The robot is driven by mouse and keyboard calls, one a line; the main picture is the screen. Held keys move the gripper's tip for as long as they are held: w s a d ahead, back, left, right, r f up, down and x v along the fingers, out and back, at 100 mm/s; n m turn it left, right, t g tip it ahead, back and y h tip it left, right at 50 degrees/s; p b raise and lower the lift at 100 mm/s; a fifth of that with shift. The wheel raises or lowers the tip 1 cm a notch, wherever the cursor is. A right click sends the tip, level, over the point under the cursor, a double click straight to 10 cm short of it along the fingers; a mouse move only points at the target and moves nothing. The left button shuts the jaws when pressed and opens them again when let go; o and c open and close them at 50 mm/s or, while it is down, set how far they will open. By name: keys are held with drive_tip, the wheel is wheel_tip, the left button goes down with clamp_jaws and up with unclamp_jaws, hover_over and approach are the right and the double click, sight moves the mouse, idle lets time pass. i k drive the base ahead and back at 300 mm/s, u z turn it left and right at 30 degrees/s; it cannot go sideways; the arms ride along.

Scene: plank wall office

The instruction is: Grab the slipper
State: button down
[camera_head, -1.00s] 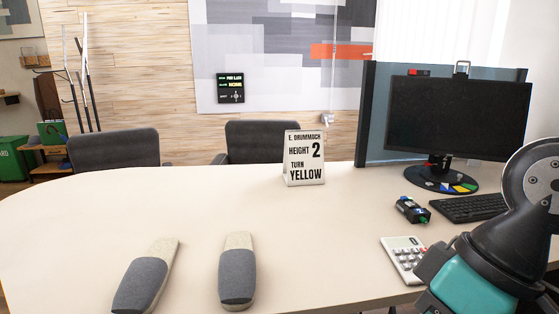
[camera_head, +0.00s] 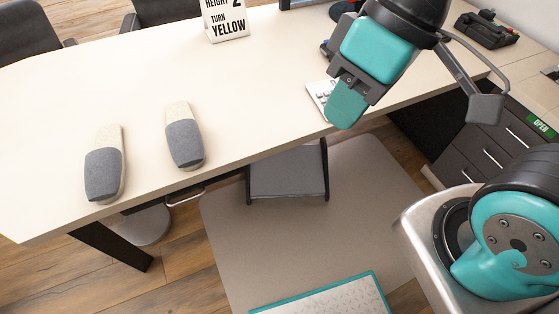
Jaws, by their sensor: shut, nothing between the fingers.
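Two grey slippers with pale beige soles lie flat on the cream tabletop (camera_head: 260,95) near its front edge. The left slipper (camera_head: 104,172) is a little nearer the front-left corner. The right slipper (camera_head: 184,143) lies beside it, with a gap between them. My gripper (camera_head: 345,105) has teal fingers and hangs near the table's front edge, well to the right of both slippers. It is shut and empty. It touches neither slipper.
A white calculator (camera_head: 319,90) is partly hidden behind my gripper. A sign reading "TURN YELLOW" (camera_head: 228,24) stands at the back of the table. Drawers (camera_head: 500,140) stand at the right. The tabletop between slippers and gripper is clear.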

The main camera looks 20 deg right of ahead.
sight(184, 141)
drive_tip(key=u, duration=2.35)
drive_tip(key=i, duration=1.4)
drive_tip(key=z, duration=2.7)
